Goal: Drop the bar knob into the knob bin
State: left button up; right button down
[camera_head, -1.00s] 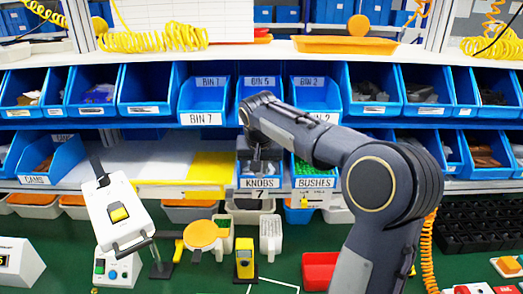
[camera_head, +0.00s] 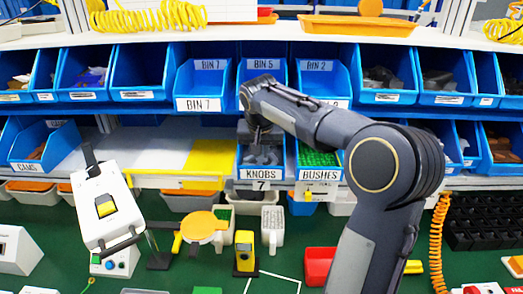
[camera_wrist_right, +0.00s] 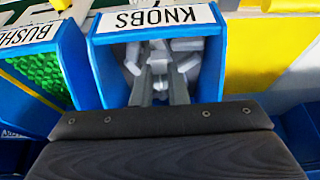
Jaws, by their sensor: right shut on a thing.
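The knob bin (camera_head: 261,187) is a blue bin labelled KNOBS on the lower shelf, and it also shows in the wrist view (camera_wrist_right: 97,66). Grey knobs lie piled inside it. My right gripper (camera_head: 262,150) points down at the bin's open mouth. In the wrist view, its two grey fingers (camera_wrist_right: 159,80) reach into the bin opening and are shut on the bar knob. The held bar knob is hard to tell from the similar grey knobs behind it, and the arm hides it in the head view. My left gripper is not in view.
The bushes bin (camera_head: 318,176) with green contents stands directly right of the knob bin. A yellow panel (camera_head: 211,160) lies to its left. Blue bins (camera_head: 203,88) stand on the shelf above.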

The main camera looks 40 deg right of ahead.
jog(key=shift+s+f, duration=0.15)
jog(key=shift+f, duration=0.1)
jog(key=shift+f+b, duration=0.25)
jog(key=shift+b, duration=0.15)
jog(key=c, duration=1.4)
grip_release()
jog(key=shift+c, duration=0.2)
jog(key=shift+r, duration=0.15)
jog(key=v, duration=1.3)
jog(key=s+a+f+n+t+y, duration=0.2)
jog(key=s+a+f+n+y, duration=0.4)
jog(key=s+a+f, duration=1.2)
jog(key=s+f, duration=0.2)
jog(key=s, duration=0.2)
jog(key=shift+s+f+y, duration=0.2)
jog(key=shift+f+y, duration=0.1)
jog(key=shift+f, duration=0.05)
